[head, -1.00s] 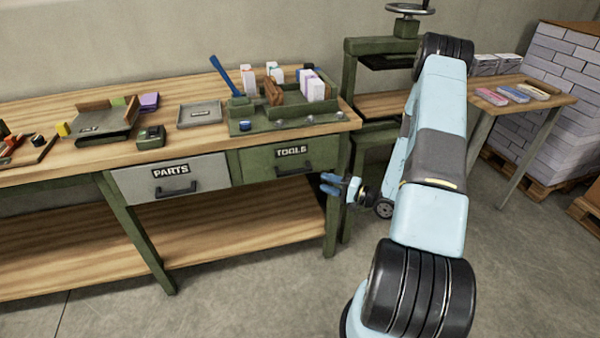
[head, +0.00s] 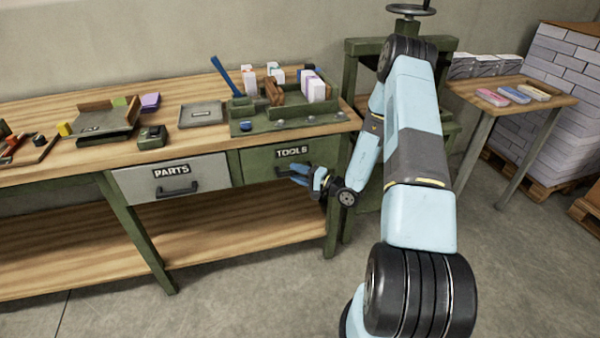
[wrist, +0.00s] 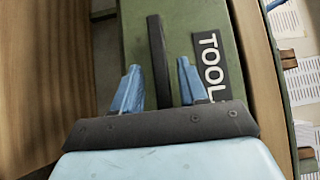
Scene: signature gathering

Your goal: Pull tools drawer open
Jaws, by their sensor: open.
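The green tools drawer (head: 257,167) is shut under the right part of the workbench top, with its TOOLS label (head: 292,151) on the front. Its dark bar handle (wrist: 158,60) shows in the wrist view, running between my two blue fingers. My gripper (head: 308,176) is open at the drawer front in the head view, and it hides most of the handle there. In the wrist view my gripper (wrist: 160,88) has a finger on each side of the handle, with gaps visible on both sides. I cannot tell exactly how deep the fingers reach.
The grey parts drawer (head: 150,182) is shut to the left. The workbench top (head: 60,102) carries trays and a green rack (head: 285,121) above the tools drawer. A green press (head: 352,75) stands to the right. The floor (head: 240,295) in front is clear.

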